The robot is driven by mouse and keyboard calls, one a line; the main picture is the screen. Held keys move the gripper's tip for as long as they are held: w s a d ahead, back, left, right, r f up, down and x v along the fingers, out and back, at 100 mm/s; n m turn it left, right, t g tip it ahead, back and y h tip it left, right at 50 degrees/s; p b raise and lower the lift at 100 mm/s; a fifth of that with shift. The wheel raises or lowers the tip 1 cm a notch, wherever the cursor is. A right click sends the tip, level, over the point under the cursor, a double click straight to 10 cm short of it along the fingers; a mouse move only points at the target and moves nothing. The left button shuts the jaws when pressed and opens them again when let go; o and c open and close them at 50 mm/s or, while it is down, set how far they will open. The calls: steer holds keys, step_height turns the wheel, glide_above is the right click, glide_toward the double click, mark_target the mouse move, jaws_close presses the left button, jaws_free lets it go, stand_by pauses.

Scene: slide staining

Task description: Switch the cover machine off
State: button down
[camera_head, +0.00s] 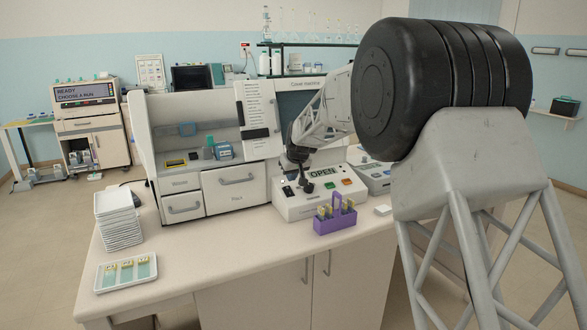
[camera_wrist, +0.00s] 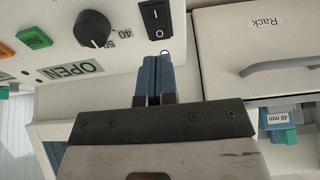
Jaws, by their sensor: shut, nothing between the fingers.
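The cover machine (camera_head: 320,193) stands on the bench, its sloped front panel showing an OPEN display (camera_head: 322,173). In the wrist view the display (camera_wrist: 71,70) reads OPEN too. The black rocker switch (camera_wrist: 157,20), marked I and O, is on that panel, with the O end nearer my fingers. Which end is pressed in I cannot tell. My gripper (camera_wrist: 154,60) is shut and empty, its blue fingertips just short of the switch's O end in the picture; contact is not clear. In the head view my gripper (camera_head: 298,178) is over the panel's left part.
A black knob (camera_wrist: 92,28) and a green button (camera_wrist: 34,37) sit beside the switch. The Rack drawer (camera_head: 234,186) is left of the panel. A purple rack (camera_head: 335,217) with slides stands in front. White trays (camera_head: 118,218) are stacked at left; the bench's front middle is clear.

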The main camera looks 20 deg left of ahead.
mark_target(287, 188)
steer(key=shift+x, duration=2.65)
steer(key=shift+f, duration=0.1)
